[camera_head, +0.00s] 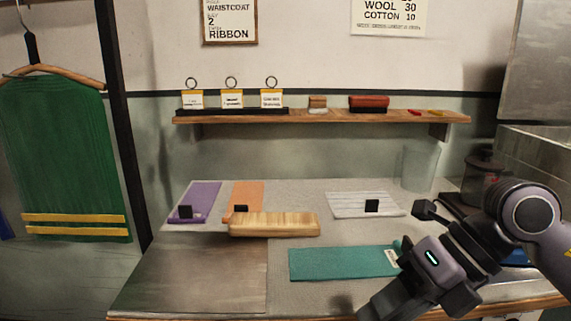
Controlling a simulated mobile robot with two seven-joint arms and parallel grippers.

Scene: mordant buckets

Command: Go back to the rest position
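My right arm comes in from the right edge and bends down toward the bottom of the view. Its hand end (392,297) is low over the front right of the worktable (200,275), near a teal cloth strip (335,263) that carries a small white label. The arm's dark links cover the strip's right end. I cannot make out the fingertips or whether they hold anything. My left arm and gripper are not in view.
A purple cloth (200,198), an orange cloth (245,192), a wooden block (274,225) and a whitish striped piece (350,205) lie behind. A clear glass container (418,168) and dark jar (484,170) stand back right. A shelf (340,118) overhangs; a green garment (65,150) hangs left.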

